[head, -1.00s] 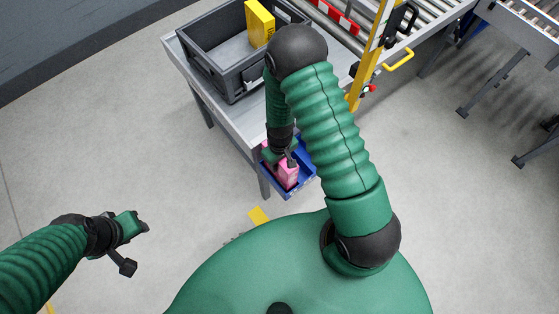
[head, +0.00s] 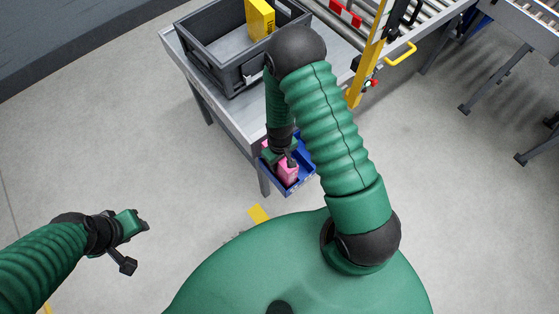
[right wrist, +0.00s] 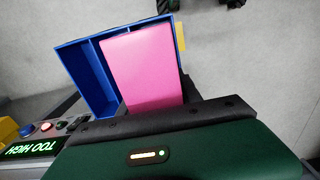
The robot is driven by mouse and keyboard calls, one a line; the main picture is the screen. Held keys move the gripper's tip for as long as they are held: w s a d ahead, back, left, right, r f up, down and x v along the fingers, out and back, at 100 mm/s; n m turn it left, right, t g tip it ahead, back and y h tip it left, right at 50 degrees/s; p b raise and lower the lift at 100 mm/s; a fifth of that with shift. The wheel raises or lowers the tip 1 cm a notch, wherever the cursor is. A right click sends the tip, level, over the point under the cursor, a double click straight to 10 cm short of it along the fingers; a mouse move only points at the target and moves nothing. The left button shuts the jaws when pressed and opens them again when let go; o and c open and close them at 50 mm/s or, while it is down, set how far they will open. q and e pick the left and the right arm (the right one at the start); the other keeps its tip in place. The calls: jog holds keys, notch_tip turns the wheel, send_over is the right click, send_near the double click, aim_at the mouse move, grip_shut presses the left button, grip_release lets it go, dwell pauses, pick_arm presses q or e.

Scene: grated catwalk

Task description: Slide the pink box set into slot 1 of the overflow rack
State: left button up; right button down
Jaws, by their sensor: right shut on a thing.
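The pink box set (head: 288,173) is in my right gripper (head: 283,153), which is shut on its near end. In the right wrist view the pink box set (right wrist: 140,68) lies in the right-hand part of the blue rack (right wrist: 84,60), beside a divider, with an empty narrow compartment to its left. The blue rack also shows in the head view (head: 302,183) at the table's near corner. How deep the box sits is hard to tell, and slot numbers are not readable. My left gripper (head: 134,244) is open and empty over the floor at the left.
A grey tote (head: 232,81) with a yellow box (head: 260,18) stands on the metal table (head: 240,118). A yellow post (head: 370,55) and a roller conveyor are to the right. A panel reading "TOO HIGH" (right wrist: 32,147) shows in the wrist view. Floor at left is clear.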

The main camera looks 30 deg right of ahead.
jog(key=c, duration=0.7)
grip_release()
jog(key=shift+c, duration=0.2)
jog(key=shift+o, duration=0.3)
jog(key=o, duration=0.3)
jog(key=shift+r, duration=0.1)
notch_tip(320, 180, up, 8)
jog(key=p, duration=0.7)
